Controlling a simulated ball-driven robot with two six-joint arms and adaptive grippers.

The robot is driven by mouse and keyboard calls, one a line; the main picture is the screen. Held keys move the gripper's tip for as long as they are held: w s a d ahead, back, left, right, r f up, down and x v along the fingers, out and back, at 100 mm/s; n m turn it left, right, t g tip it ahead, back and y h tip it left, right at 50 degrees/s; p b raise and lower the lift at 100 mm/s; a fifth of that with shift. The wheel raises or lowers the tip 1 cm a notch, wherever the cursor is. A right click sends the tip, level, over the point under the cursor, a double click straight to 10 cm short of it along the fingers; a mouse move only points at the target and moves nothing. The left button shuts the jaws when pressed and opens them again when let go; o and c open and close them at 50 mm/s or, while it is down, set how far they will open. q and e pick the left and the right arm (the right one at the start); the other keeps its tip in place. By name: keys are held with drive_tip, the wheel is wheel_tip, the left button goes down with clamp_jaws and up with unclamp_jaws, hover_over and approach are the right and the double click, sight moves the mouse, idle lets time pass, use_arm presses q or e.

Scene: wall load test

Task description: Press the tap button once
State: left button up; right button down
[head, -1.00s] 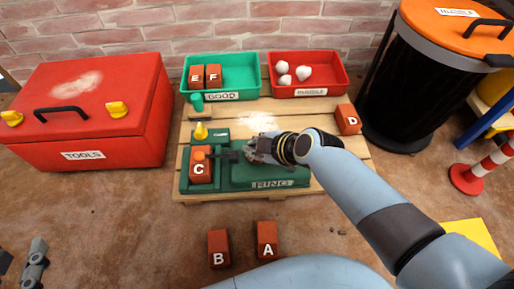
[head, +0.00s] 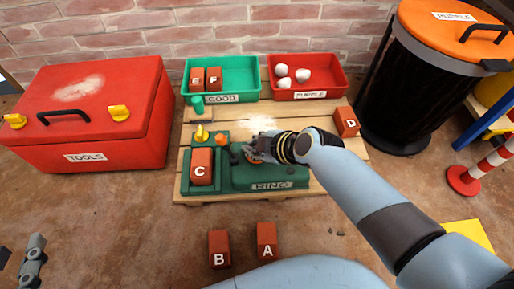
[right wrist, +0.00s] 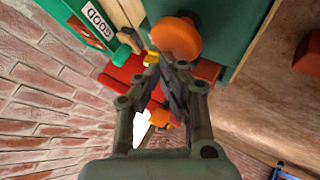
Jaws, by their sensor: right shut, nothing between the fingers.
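The green device (head: 240,181) marked RING lies on the wooden pallet. An orange round button (head: 254,160) on it is partly hidden under my right gripper (head: 254,150). In the right wrist view the shut, empty fingers (right wrist: 170,68) lie close to the orange round top (right wrist: 178,38); whether they touch it I cannot tell. A dark arm with an orange head (head: 222,140) stands raised to the right of a yellow part (head: 202,134). Brick C (head: 202,168) sits in the device's left bay.
Green GOOD tray (head: 238,98) and red RUBBLE tray (head: 307,93) stand behind. Brick D (head: 347,121) lies at the pallet's right edge; bricks A (head: 266,234) and B (head: 219,249) lie in front. A red toolbox (head: 120,130) is left, a black bin (head: 408,100) right.

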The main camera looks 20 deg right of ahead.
use_arm(q)
drive_tip(key=shift+w+r, duration=0.1)
drive_tip(key=shift+r, duration=0.4)
use_arm(e)
drive_tip(key=shift+r, duration=0.45)
wheel_tip(320, 180, up, 5)
drive_tip(key=p, duration=0.5)
drive_tip(key=shift+r, duration=0.1)
use_arm(q)
drive_tip(key=shift+t, duration=0.4)
drive_tip(key=r, duration=0.3)
drive_tip(key=w+r, duration=0.1)
drive_tip(key=r, duration=0.1)
drive_tip(key=shift+w+r, duration=0.1)
drive_tip(key=shift+r, duration=0.3)
